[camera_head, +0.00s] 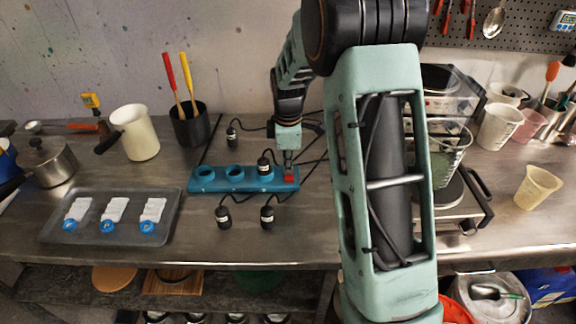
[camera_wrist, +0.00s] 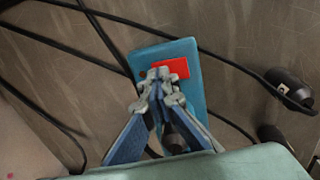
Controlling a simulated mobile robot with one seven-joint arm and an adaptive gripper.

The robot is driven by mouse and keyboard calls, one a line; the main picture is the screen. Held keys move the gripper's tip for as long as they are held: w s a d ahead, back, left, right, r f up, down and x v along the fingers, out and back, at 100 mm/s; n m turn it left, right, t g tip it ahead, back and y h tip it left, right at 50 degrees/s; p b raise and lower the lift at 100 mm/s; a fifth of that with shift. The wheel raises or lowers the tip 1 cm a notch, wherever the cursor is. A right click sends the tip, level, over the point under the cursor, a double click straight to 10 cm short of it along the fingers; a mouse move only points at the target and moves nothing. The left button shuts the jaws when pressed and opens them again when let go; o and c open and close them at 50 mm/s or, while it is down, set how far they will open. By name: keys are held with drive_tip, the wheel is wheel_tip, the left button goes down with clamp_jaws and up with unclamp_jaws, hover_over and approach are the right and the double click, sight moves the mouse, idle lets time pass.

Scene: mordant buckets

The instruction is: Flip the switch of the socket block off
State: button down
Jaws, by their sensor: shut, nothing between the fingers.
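The socket block (camera_head: 217,184) is a long blue bar lying on the steel counter, with several round sockets in a row. Its red switch (camera_head: 289,178) is at the right end. In the wrist view the red switch (camera_wrist: 174,68) shows near the end of the blue block (camera_wrist: 191,48). A black plug (camera_head: 264,165) stands in the socket nearest the switch. My gripper (camera_head: 288,163) points down over the switch end. In the wrist view my gripper (camera_wrist: 158,75) is shut and empty, its fingertips overlapping the switch's left part. I cannot tell whether they touch it.
Loose black plugs (camera_head: 223,217) (camera_head: 267,216) (camera_head: 232,136) lie around the block, with cables across the counter. A grey tray (camera_head: 60,230) is at left, a black pot of utensils (camera_head: 190,126) behind. A hot plate (camera_head: 462,205) stands at right.

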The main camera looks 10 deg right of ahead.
sight(288, 180)
drive_tip(key=shift+s+f, duration=0.1)
drive_tip(key=shift+s, duration=0.1)
drive_tip(key=shift+s+a, duration=0.15)
drive_tip(key=shift+s, duration=0.5)
drive_tip(key=shift+r, duration=0.25)
drive_tip(key=shift+r, duration=0.35)
wheel_tip(288, 180, up, 13)
drive_tip(key=s+p, duration=0.1)
drive_tip(key=p, duration=0.1)
drive_tip(key=shift+s+a, duration=0.15)
drive_tip(key=shift+s, duration=0.2)
drive_tip(key=shift+w, duration=0.1)
